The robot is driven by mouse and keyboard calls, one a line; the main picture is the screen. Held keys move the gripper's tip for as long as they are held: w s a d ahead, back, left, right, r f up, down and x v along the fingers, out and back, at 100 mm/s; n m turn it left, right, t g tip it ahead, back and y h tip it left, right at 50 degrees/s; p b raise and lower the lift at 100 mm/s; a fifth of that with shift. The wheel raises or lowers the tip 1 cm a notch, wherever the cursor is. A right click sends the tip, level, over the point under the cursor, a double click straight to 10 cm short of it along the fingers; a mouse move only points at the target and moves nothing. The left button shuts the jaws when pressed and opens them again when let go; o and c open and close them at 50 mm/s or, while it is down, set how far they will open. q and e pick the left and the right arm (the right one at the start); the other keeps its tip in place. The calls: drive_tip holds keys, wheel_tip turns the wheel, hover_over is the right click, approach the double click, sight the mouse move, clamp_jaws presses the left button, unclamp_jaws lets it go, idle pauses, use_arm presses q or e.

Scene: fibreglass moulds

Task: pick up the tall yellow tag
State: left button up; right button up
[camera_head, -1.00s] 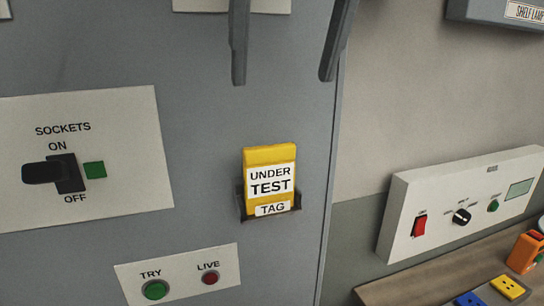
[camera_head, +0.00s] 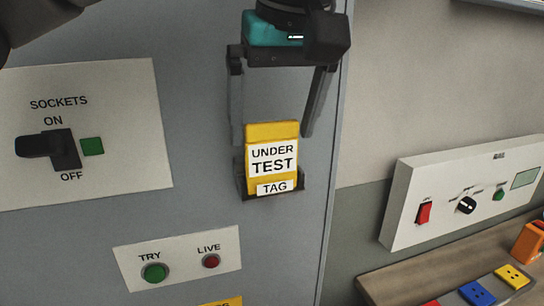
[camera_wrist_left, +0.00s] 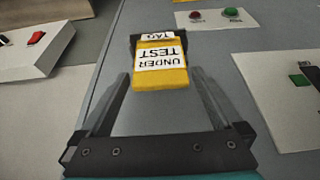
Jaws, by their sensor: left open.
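The tall yellow tag (camera_head: 272,160) stands upright in a dark holder (camera_head: 242,184) on the grey panel. Its white labels read "UNDER TEST" and "TAG". My left gripper (camera_head: 275,137) is open, just above the tag in the head view, with one finger at each side of its top end. In the left wrist view the tag (camera_wrist_left: 160,66) shows upside down ahead of the open fingers (camera_wrist_left: 158,88), roughly centred between them. Nothing is held. Whether either finger touches the tag I cannot tell. My right gripper is not in view.
Left of the tag is a SOCKETS plate with a protruding black switch (camera_head: 35,146). Below are the green TRY button (camera_head: 155,273) and red LIVE button (camera_head: 211,261). At right, a white control box (camera_head: 460,195) stands above a wooden bench (camera_head: 440,275).

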sight(271, 148)
use_arm(q)
drive_tip(key=shift+x, duration=1.55)
drive_tip(key=shift+c, duration=0.2)
drive_tip(key=c, duration=1)
drive_tip(key=shift+r, duration=0.15)
